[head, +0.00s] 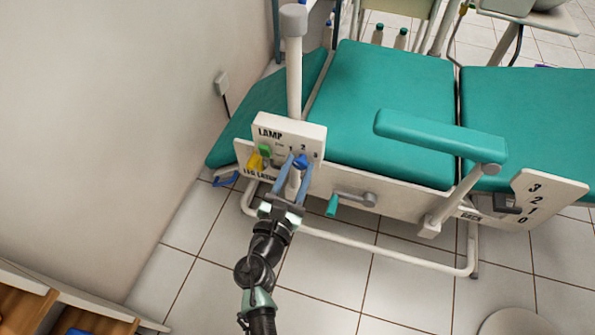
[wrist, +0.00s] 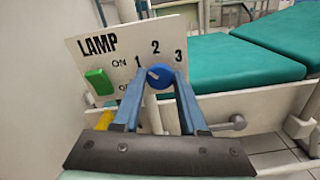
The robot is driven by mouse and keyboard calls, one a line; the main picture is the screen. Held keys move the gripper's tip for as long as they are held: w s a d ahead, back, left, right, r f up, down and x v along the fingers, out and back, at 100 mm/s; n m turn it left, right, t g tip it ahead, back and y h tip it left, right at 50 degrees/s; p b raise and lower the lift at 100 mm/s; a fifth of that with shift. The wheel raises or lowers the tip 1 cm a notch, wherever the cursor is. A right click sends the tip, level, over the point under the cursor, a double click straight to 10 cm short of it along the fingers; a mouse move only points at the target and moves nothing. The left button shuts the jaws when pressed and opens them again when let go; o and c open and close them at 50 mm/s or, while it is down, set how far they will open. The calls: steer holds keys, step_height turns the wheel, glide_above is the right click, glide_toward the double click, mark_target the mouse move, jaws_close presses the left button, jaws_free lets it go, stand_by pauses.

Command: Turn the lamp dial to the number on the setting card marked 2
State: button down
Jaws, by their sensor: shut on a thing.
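The lamp panel (head: 268,125) is a pale upright plate on the side of the chair, marked LAMP. Its blue dial (wrist: 159,77) sits below the numbers 1, 2 and 3, which also show in the wrist view. A pale mark on the dial's face lies on its upper left, toward the 1. My gripper (wrist: 158,95) is shut on the dial, one blue finger at each side. The dial (head: 300,161) is partly covered by the fingers in the head view. I cannot make out a setting card in either view.
A green ON/OFF switch (wrist: 99,81) is left of the dial, with a yellow part (head: 255,162) below it. A lever plate (head: 535,200) numbered 0 to 3 stands farther right. Wall at left; open tiled floor in front.

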steer(key=m+b, duration=0.3)
steer(key=m, duration=0.2)
steer(key=shift+f+m+b, duration=0.15)
steer(key=shift+m+b, duration=0.15)
steer(key=m+b, duration=0.3)
steer(key=m, duration=0.2)
steer(key=shift+a+b, duration=0.1)
steer(key=shift+b, duration=0.25)
steer(key=m+b, duration=0.3)
steer(key=m, duration=0.2)
steer(key=shift+m+b, duration=0.4)
steer(key=shift+r+m+b, duration=0.2)
steer(key=shift+m+b, duration=1.25)
steer(key=shift+m, duration=0.75)
steer(key=shift+c, duration=2.3)
jaws_free()
steer(key=shift+r, duration=0.1)
steer(key=p+v, duration=0.1)
steer(key=v, duration=1.2)
steer(key=shift+p, duration=0.35)
